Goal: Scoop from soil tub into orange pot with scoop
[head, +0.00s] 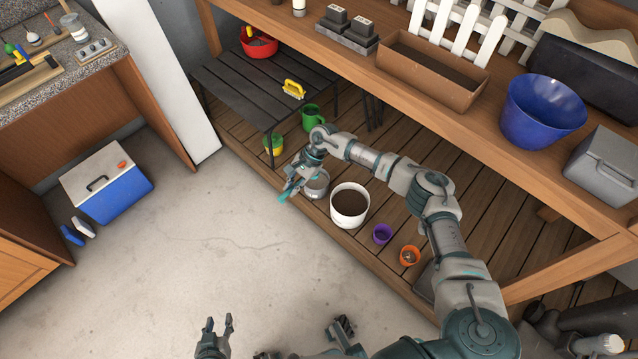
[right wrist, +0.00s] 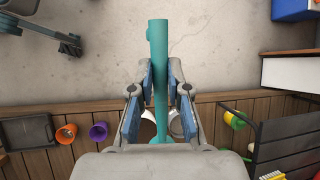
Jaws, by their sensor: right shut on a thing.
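The white soil tub (head: 349,220), filled with dark soil, stands on the low slatted shelf; in the right wrist view the gripper partly hides it. The small orange pot (head: 410,263) stands on the same shelf to its right, and also shows in the right wrist view (right wrist: 64,135). My right gripper (head: 292,184) is shut on the teal scoop (right wrist: 159,60), left of the tub and above the shelf's front edge. The scoop's bowl is hard to make out. My left gripper (head: 219,322) is open and empty over the floor.
A purple pot (head: 382,234) stands between tub and orange pot. A grey bucket (head: 317,187) stands just left of the tub, close to my right gripper. A black slatted bench (head: 260,85) and the workbench (head: 440,100) rise behind.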

